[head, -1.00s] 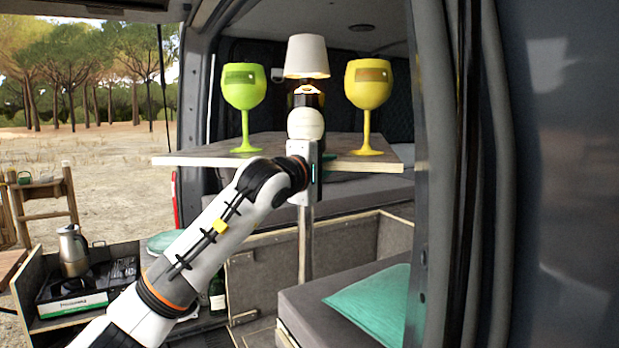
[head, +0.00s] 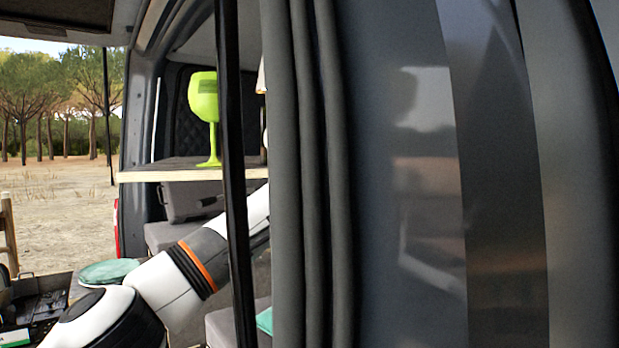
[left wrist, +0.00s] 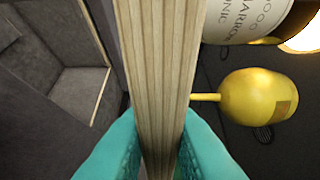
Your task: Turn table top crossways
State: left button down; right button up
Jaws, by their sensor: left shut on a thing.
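The table top (head: 190,174) is a wooden board inside the van, level in the head view. Its right part is hidden behind the door edge. A green goblet (head: 205,100) stands upright on it. In the left wrist view the table top's edge (left wrist: 158,60) runs between the teal fingers of my left gripper (left wrist: 158,135), which is shut on it. A yellow goblet (left wrist: 256,95) and a labelled bottle (left wrist: 250,20) show beside the board there. In the head view my left gripper is hidden behind the door edge. My right gripper is not in view.
The van's dark door and seals (head: 310,170) fill the middle and right of the head view. A dark upright bar (head: 233,200) crosses in front of the table top. Below are grey seats and a teal cushion (head: 108,272). Open sandy ground lies to the left.

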pick_arm(q)
jog(key=shift+w+d+n+y, duration=0.3)
jog(key=shift+w+d+y, duration=0.2)
jog(key=shift+w+d, duration=0.15)
jog(key=c, duration=1.4)
grip_release()
jog(key=shift+o, duration=0.2)
